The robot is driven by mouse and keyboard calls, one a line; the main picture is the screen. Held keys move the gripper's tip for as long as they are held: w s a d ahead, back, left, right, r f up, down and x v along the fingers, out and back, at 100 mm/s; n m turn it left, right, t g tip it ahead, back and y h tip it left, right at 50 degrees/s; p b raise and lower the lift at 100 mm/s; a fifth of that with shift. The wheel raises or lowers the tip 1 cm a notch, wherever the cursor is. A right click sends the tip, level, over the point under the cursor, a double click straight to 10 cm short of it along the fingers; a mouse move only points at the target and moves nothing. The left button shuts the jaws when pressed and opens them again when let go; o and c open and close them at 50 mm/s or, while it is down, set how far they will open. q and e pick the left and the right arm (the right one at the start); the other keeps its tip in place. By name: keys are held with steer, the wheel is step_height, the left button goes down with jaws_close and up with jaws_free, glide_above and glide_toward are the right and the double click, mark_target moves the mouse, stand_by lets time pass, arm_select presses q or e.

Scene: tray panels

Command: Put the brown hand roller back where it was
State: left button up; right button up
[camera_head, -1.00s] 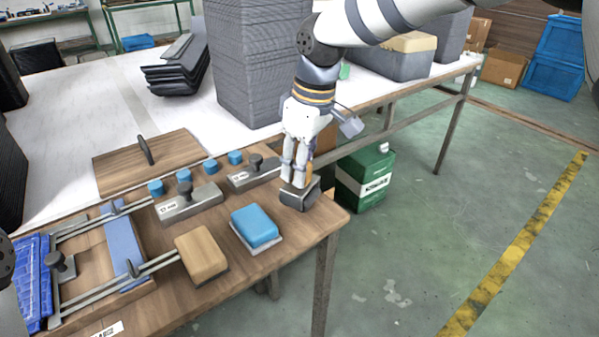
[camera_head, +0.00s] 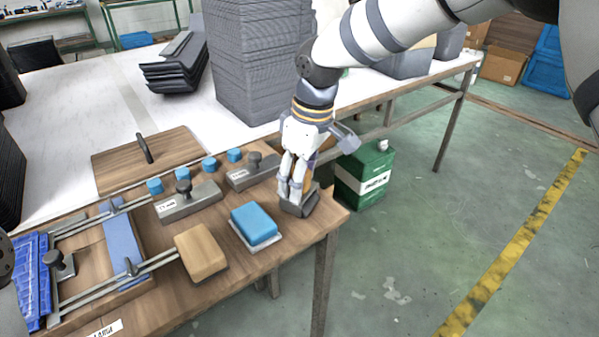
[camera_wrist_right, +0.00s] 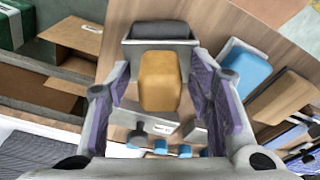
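The brown hand roller (camera_wrist_right: 160,80) has an orange-brown block and a grey body. In the head view its dark grey body (camera_head: 298,206) is at the right corner of the wooden table, partly behind my fingers. My right gripper (camera_head: 293,188) points down over it. Whether the roller touches the table is unclear. My left gripper is out of view.
A blue block (camera_head: 254,225) on a pale base and a tan block (camera_head: 201,252) stand left of the roller. Grey knobbed tools (camera_head: 187,202), small blue pieces and a railed frame (camera_head: 128,262) lie farther left. The table edge is close on the right.

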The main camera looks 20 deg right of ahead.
mark_target(308, 193)
steer(key=shift+r, duration=0.2)
steer(key=shift+r, duration=0.3)
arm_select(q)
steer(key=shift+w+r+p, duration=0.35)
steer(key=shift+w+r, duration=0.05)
arm_select(e)
step_height(308, 193, up, 12)
steer(key=s+d, duration=0.1)
steer(key=shift+s+r, duration=0.25)
